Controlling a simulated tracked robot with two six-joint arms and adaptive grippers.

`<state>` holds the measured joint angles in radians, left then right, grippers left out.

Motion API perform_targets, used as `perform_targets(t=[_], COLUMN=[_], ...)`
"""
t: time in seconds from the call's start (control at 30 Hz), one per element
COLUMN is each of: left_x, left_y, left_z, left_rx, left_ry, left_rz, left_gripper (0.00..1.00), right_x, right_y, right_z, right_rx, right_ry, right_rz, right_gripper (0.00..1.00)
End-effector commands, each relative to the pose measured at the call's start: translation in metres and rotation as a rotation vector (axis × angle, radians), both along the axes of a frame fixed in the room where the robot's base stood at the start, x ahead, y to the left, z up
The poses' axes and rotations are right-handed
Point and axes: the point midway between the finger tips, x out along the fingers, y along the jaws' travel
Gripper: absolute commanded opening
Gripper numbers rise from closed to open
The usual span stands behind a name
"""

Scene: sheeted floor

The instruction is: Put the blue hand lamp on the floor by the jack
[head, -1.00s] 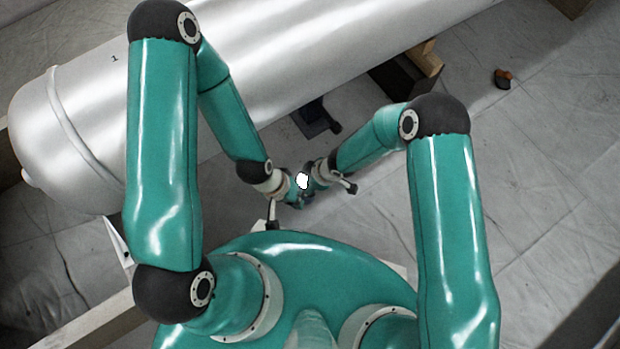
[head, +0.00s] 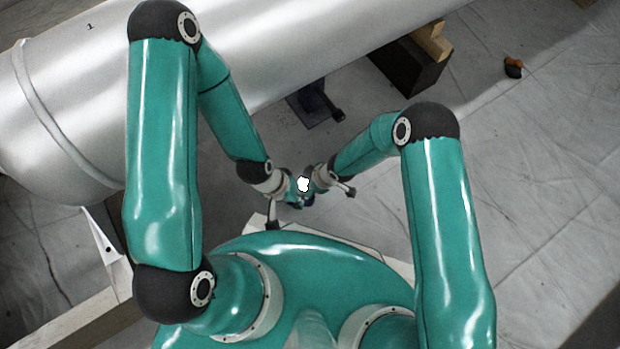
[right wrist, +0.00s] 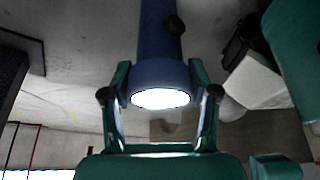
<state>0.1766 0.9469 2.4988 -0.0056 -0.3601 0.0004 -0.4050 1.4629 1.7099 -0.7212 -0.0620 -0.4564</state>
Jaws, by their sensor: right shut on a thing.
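The blue hand lamp (right wrist: 160,45) is lit and held between the fingers of my right gripper (right wrist: 160,88) in the right wrist view, its bright lens facing the camera. In the head view its lens (head: 303,185) shows as a white spot beside my right gripper (head: 310,188), off the floor over my base. My left gripper (head: 293,194) is close beside it, too small and overlapped to tell whether it is open or shut. A dark blue thing with a black end, apparently the jack (head: 312,104), is on the floor beside the tank, beyond the grippers.
A large silver tank (head: 270,50) lies across the back left. A dark block (head: 408,68) with wood (head: 432,42) on top stands by it. A small orange and black object (head: 513,67) lies on the sheeted floor (head: 540,170) at right, which is mostly clear.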

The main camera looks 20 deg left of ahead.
Motion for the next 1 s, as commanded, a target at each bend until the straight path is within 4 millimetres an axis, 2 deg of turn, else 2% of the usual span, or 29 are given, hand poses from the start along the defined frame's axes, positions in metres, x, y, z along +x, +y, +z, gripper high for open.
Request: perform_targets(t=[0.17,0.2,0.33,0.77,0.87,1.0], left_x=[0.0,0.0,0.0,0.0,0.0,0.0], left_y=[0.0,0.0,0.0,0.0,0.0,0.0], left_z=[-0.003,-0.002,-0.001,0.003,0.007,0.016], left_rx=[0.0,0.0,0.0,0.0,0.0,0.0], left_ry=[0.0,0.0,0.0,0.0,0.0,0.0], left_rz=[0.0,0.0,0.0,0.0,0.0,0.0], left_gripper=[0.0,0.0,0.0,0.0,0.0,0.0], right_x=[0.0,0.0,0.0,0.0,0.001,0.001], right_y=[0.0,0.0,0.0,-0.001,-0.005,-0.014], right_z=[-0.003,-0.002,-0.002,0.004,0.015,0.039], right_rx=[0.0,0.0,0.0,0.0,0.0,0.0], right_ry=[0.0,0.0,0.0,0.0,0.0,0.0], right_rz=[0.0,-0.001,-0.001,-0.001,-0.002,-0.002], right_gripper=[0.0,0.63,0.84,0.84,0.84,0.84])
